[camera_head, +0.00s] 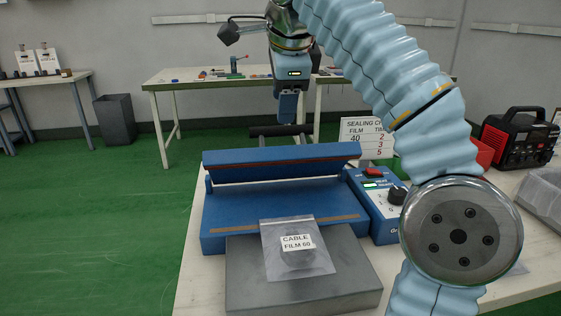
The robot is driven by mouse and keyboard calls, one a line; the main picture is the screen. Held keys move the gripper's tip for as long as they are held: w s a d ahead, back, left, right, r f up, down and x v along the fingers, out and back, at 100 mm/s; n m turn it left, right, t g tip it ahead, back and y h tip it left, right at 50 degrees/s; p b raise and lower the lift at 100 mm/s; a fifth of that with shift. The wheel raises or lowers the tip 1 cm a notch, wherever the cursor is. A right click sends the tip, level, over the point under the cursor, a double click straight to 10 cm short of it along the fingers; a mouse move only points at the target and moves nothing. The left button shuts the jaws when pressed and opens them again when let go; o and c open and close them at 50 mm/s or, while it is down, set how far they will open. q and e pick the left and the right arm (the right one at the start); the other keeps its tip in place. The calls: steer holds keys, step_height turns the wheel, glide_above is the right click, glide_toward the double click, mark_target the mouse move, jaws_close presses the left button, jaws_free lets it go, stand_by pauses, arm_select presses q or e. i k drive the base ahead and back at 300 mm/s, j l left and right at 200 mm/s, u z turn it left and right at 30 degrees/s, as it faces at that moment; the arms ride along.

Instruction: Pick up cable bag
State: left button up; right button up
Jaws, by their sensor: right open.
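The cable bag (312,262) is a clear, flat bag with a white label reading "CABLE FILM 60" and a dark coil faintly visible inside. It lies on a grey block (255,285) in front of the blue sealer (228,215), its far edge reaching the sealer's front strip. My right gripper (288,118) is open and points down above and behind the sealer, well apart from the bag, near a dark bar (280,131). Its finger gap is hard to see from this side. My left gripper is out of view.
The sealer's blue upper bar (285,155) is raised. A control box (378,205) adjoins it on the right. A sealing chart (362,135), a red-black power unit (520,138) and a clear bin (542,195) stand further right. My right arm covers part of the bench.

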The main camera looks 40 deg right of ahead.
mark_target(295, 247)
steer(key=k+j, duration=0.2)
steer(key=j, duration=0.2)
steer(key=k+j, duration=0.2)
steer(key=j, duration=0.2)
steer(key=k+j, duration=0.2)
steer(key=j, duration=0.2)
